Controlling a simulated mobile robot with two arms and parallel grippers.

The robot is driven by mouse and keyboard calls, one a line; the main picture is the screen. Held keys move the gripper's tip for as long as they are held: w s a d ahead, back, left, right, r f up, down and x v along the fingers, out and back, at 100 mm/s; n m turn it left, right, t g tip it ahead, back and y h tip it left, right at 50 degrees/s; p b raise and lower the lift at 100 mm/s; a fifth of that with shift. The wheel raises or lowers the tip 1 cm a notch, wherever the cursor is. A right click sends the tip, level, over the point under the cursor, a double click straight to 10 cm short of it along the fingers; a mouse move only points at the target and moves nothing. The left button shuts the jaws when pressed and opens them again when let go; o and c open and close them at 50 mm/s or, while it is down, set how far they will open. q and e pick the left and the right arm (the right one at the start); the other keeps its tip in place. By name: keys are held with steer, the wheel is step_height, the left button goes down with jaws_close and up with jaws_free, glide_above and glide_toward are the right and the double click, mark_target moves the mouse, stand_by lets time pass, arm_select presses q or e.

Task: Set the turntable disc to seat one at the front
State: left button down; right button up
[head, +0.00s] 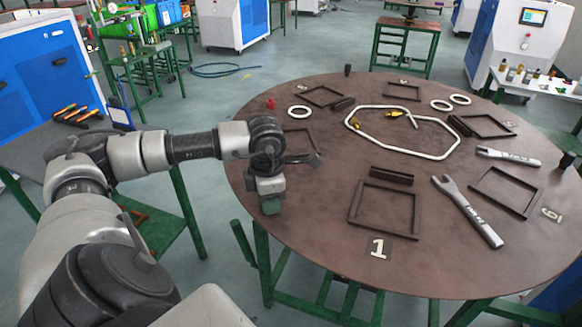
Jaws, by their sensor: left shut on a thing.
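The brown round turntable disc (310,225) fills the middle and right of the head view. Its seat label "1" (377,248) lies at the near edge, just in front of a square black frame (384,208). The label "6" (551,214) is at the right edge. Dark upright pegs stand at the rim, one at the far side (347,70) and one at the right (567,160). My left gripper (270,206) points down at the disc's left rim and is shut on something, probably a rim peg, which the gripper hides. My right gripper is not in view.
On the disc lie several black frames, a white tube loop (452,150), white rings (299,112), a red part (270,103) and two wrenches (467,211). Green legs stand below. Blue-white cabinets stand behind.

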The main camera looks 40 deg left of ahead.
arm_select(q)
steer(key=shift+a+f, duration=0.1)
steer(key=shift+a, duration=0.3)
steer(key=shift+d, duration=0.1)
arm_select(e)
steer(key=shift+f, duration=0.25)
arm_select(q)
steer(key=c, duration=0.8)
jaws_free()
steer(key=shift+r, duration=0.25)
step_height(320, 180, up, 10)
steer(key=shift+r+b, duration=0.25)
steer(key=shift+b, duration=0.05)
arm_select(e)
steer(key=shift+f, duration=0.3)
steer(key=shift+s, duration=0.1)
